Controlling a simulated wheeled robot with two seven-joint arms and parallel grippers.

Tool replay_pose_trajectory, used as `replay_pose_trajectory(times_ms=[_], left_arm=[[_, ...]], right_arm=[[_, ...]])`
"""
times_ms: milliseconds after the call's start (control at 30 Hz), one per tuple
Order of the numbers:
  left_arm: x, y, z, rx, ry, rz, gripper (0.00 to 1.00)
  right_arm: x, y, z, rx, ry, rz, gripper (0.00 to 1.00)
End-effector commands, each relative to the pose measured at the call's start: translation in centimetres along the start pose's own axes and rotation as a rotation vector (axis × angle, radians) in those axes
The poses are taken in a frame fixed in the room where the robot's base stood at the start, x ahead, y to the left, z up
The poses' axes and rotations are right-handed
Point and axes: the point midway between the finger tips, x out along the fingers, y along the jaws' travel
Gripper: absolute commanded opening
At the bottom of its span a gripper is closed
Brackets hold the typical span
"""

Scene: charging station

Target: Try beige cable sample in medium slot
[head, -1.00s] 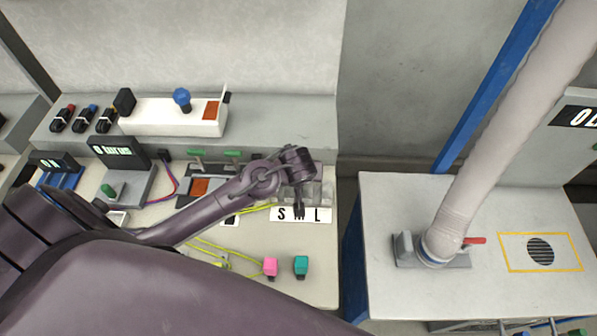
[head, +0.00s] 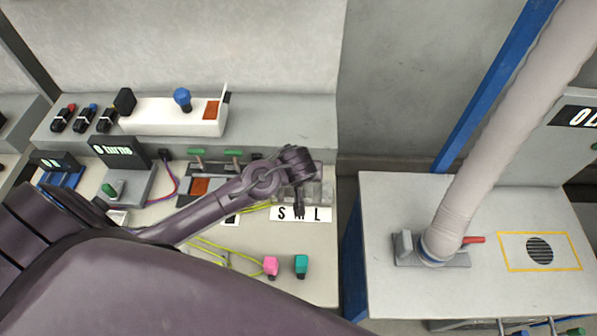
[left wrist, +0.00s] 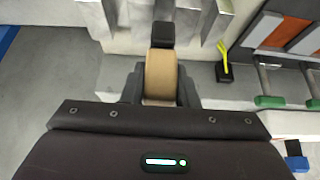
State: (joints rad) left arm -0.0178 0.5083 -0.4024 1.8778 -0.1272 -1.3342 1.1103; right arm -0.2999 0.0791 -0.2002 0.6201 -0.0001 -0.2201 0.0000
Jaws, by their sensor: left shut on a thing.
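The beige cable sample (left wrist: 161,74) is a short thick cylinder with a black end piece (left wrist: 162,36). My left gripper (left wrist: 160,88) is shut on it, with a finger on each side. In the head view my left gripper (head: 299,206) points down over the slots; the sample cannot be made out there. The grey slot block (head: 319,193) stands behind a white label (head: 285,214) with S and L readable; the gripper covers the middle letter. In the left wrist view the sample's black end lies between grey slot walls (left wrist: 195,22). How deep it sits I cannot tell. My right gripper is not in view.
A pink plug (head: 271,266) and a teal plug (head: 301,265) lie at the bench front with yellow cables. Green-handled levers (head: 233,154) stand left of the slots. A gap separates this bench from the right table (head: 390,290), which bears a thick hose (head: 455,215).

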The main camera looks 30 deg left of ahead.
Motion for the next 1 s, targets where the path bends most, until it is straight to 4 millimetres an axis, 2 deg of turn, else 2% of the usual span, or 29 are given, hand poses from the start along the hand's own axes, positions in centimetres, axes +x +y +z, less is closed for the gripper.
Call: replay_pose_trajectory(times_ms=[367,1000], left_arm=[[-0.06,-0.03,-0.03,0.000,0.000,-0.001,0.05],[0.68,0.01,0.41,0.001,0.000,0.000,0.05]], right_arm=[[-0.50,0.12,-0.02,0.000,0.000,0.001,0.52],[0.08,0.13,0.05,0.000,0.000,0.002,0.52]])
